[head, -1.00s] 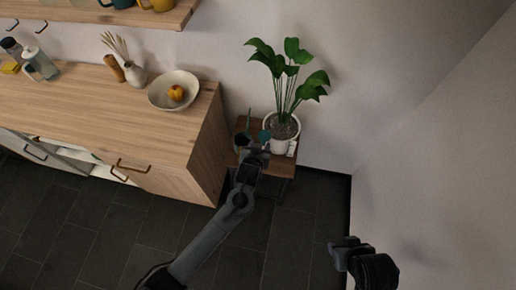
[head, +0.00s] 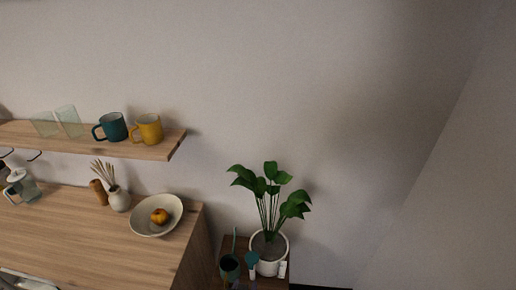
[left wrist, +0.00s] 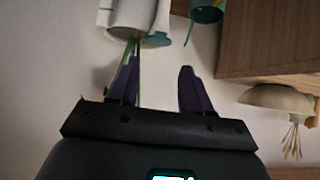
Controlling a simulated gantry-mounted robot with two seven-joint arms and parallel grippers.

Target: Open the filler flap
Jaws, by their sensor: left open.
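The white planter (head: 268,262) holds a leafy plant and stands on a small wooden side table. A teal rounded piece (head: 251,258), perhaps the filler flap, sits at the planter's left side; I cannot tell whether it is open. In the left wrist view the white planter (left wrist: 128,14) appears upside down at the top, with a teal piece (left wrist: 157,39) at its lower edge. My left gripper (left wrist: 158,64) is open and empty, its dark purple fingers pointing toward the planter, seemingly apart from the teal piece. My right gripper is out of view.
A dark green container (head: 229,267) stands left of the planter, close to the wooden cabinet (head: 120,250). A bowl with an orange fruit (head: 159,216) sits on the cabinet. A wall shelf (head: 100,141) carries mugs. Plain wall lies right of the plant.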

